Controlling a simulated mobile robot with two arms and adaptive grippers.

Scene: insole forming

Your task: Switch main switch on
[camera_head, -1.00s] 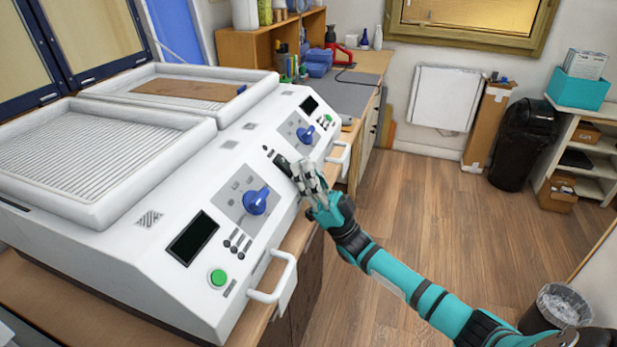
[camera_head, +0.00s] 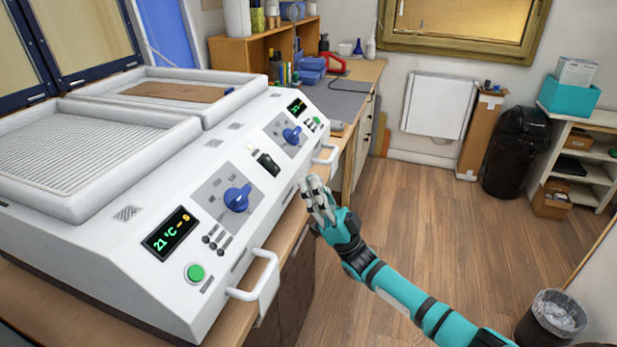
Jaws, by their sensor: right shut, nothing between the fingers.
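The white forming machine (camera_head: 150,245) stands on the wooden bench at the left. Its black main switch (camera_head: 268,164) sits on the sloped front between the two control panels, with a small pale lamp (camera_head: 250,147) beside it. The near display (camera_head: 171,234) is lit and reads 21 °C in green with a yellow mark. The far display (camera_head: 297,106) is lit too. My right gripper (camera_head: 309,185) is shut and empty, in the air to the right of the switch and apart from the machine. My left gripper is not in view.
Two blue knobs (camera_head: 238,198) (camera_head: 292,135) and a green button (camera_head: 195,273) are on the machine's front. White handles (camera_head: 262,280) stick out at its front edge. The wooden floor (camera_head: 430,220) to the right is clear; a black bin (camera_head: 514,150) stands beyond.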

